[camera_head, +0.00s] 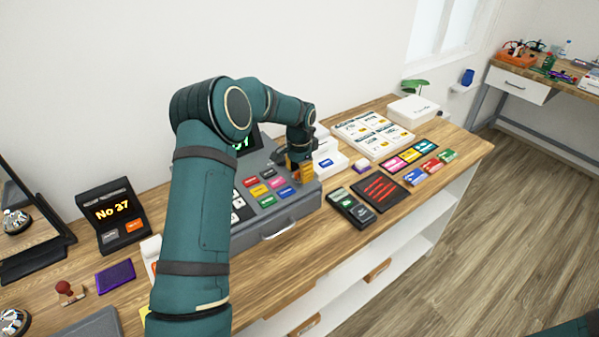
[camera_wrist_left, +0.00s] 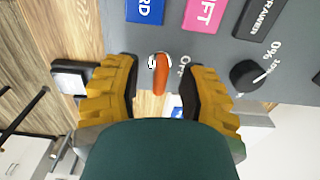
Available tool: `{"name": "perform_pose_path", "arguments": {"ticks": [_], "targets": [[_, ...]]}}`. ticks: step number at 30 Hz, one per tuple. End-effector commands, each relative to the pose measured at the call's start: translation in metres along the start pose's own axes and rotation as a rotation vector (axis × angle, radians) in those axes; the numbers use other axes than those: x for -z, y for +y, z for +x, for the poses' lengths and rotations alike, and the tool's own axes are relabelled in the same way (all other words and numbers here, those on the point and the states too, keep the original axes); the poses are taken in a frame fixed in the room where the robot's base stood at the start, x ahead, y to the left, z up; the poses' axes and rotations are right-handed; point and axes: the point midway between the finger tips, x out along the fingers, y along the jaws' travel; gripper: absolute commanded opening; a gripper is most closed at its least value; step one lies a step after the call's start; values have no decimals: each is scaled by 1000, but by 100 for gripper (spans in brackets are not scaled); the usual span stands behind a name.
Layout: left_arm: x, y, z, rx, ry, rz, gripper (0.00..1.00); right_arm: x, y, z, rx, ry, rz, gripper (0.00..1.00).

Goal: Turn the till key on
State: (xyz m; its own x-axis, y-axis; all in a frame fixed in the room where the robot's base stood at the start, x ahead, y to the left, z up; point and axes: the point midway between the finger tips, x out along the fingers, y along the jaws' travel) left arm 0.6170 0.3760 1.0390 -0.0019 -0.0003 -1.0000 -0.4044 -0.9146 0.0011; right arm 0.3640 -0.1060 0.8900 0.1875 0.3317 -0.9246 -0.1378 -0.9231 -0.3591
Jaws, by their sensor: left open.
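The grey till (camera_head: 300,208) stands on the wooden counter, with coloured buttons on its top. The till key (camera_wrist_left: 160,76) shows in the left wrist view as a small orange-red piece in a pale round lock, with the letters "OFF" partly visible beside it. My left gripper (camera_wrist_left: 164,78) has its yellow fingers open, one on each side of the key, with gaps between. In the head view my left gripper (camera_head: 297,170) is over the till's right end and hides the key.
A black dial (camera_wrist_left: 247,75) marked with percentages sits close to the right finger in the left wrist view. A card terminal (camera_head: 350,208) and a dark mat (camera_head: 379,191) lie right of the till. A "No 37" display (camera_head: 112,215) stands at the left.

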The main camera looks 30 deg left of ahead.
Motion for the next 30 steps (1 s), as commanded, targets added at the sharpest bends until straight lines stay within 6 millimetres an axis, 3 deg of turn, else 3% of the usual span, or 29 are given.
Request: {"name": "perform_pose_path", "arguments": {"ticks": [5, 18, 24, 30], "targets": [[1, 0, -19, 2, 4, 0, 41, 0, 0, 0, 0, 0, 0, 0], [0, 0, -101, 1, 2, 0, 41, 0, 0, 0, 0, 0, 0, 0], [0, 0, -117, 0, 0, 1, 41, 0, 0, 0, 0, 0, 0, 0], [0, 0, -119, -1, -1, 1, 41, 0, 0, 0, 0, 0, 0, 0]]}}
